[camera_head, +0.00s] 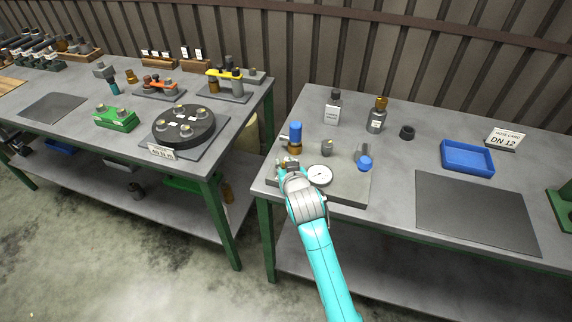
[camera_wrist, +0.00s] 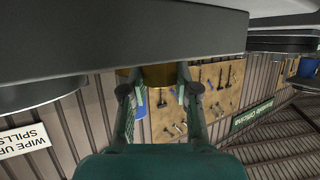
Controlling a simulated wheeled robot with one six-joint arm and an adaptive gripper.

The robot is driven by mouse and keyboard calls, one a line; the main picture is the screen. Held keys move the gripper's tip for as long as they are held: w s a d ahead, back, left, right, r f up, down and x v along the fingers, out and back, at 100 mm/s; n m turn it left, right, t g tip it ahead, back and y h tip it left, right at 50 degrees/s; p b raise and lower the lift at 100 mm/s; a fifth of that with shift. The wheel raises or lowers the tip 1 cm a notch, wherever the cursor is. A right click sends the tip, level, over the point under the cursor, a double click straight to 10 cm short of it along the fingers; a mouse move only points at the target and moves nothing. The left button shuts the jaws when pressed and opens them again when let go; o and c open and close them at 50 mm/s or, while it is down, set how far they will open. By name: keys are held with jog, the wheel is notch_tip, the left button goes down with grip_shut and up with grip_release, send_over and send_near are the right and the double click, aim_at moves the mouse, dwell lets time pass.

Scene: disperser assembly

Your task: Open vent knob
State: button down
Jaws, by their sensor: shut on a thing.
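My gripper (camera_head: 287,166) is at the front left of a grey base plate (camera_head: 345,190) on the right bench. In the wrist view its two fingers (camera_wrist: 158,92) are closed on a brass-coloured part (camera_wrist: 158,76), which I take to be the vent knob. Most of that part is hidden by the dark slab above and by the fingers. In the head view, my wrist covers the grip. Behind the gripper stands a brass fitting with a blue cap (camera_head: 295,132). A round white gauge (camera_head: 319,175) is just right of the gripper.
A blue-ended valve (camera_head: 364,160) and a small grey fitting (camera_head: 327,147) stand on the plate. Behind are a grey bottle (camera_head: 333,106) and a brown-capped bottle (camera_head: 377,115). A blue tray (camera_head: 467,158) and a bare dark mat (camera_head: 475,212) lie to the right.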

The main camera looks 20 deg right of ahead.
jog(key=shift+n+y, duration=1)
jog(key=shift+y, duration=0.2)
jog(key=c, duration=0.8)
grip_release()
jog(key=shift+c, duration=0.2)
jog(key=v, duration=1.2)
jog(key=shift+d, duration=0.15)
